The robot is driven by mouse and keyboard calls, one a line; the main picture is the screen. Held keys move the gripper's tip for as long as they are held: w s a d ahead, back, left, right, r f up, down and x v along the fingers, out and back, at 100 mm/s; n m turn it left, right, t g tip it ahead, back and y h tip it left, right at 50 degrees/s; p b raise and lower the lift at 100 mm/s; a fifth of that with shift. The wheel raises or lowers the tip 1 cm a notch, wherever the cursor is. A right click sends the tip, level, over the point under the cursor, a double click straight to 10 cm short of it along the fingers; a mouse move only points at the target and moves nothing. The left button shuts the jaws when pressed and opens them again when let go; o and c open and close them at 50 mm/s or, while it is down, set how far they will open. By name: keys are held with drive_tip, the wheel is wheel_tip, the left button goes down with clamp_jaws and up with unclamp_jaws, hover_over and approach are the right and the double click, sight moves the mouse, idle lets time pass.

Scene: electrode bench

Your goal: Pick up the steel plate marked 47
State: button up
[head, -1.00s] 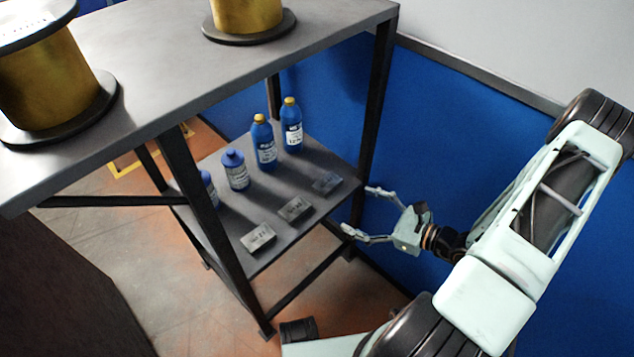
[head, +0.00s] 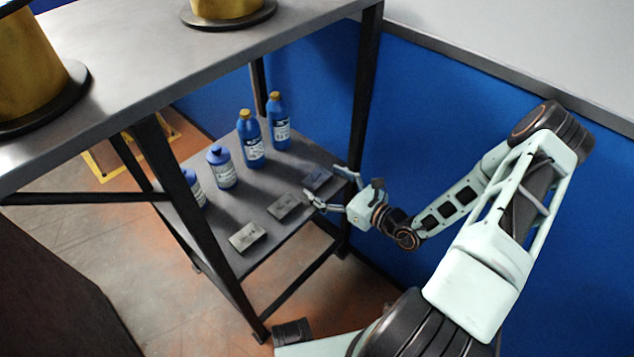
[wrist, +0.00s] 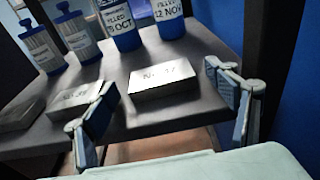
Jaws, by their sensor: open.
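Three flat grey steel plates lie in a row on the lower shelf: a near one (head: 248,236), a middle one (head: 284,206) and a far right one (head: 317,178). In the wrist view the far right plate (wrist: 163,82) lies centred between my fingers; its marking is blurred, and I cannot surely read 47. The middle plate (wrist: 75,98) is partly behind the left finger, and the near plate (wrist: 18,113) is at the left edge. No number is legible on these two. My gripper (head: 325,183) is open and empty at the shelf's right edge, before the far right plate.
Blue bottles (head: 251,145) stand behind the plates on the lower shelf (head: 228,262). The upper shelf (head: 150,75) carries brass-coloured spools and overhangs the plates. A dark post (head: 364,130) rises close to my gripper. A blue wall panel (head: 440,110) is behind.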

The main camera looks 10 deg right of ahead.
drive_tip(key=shift+w+a+f, duration=0.1)
drive_tip(key=shift+w+a, duration=0.3)
drive_tip(key=shift+w, duration=0.2)
drive_tip(key=c, duration=1.7)
drive_tip(key=shift+c, duration=0.6)
drive_tip(key=shift+r, duration=0.2)
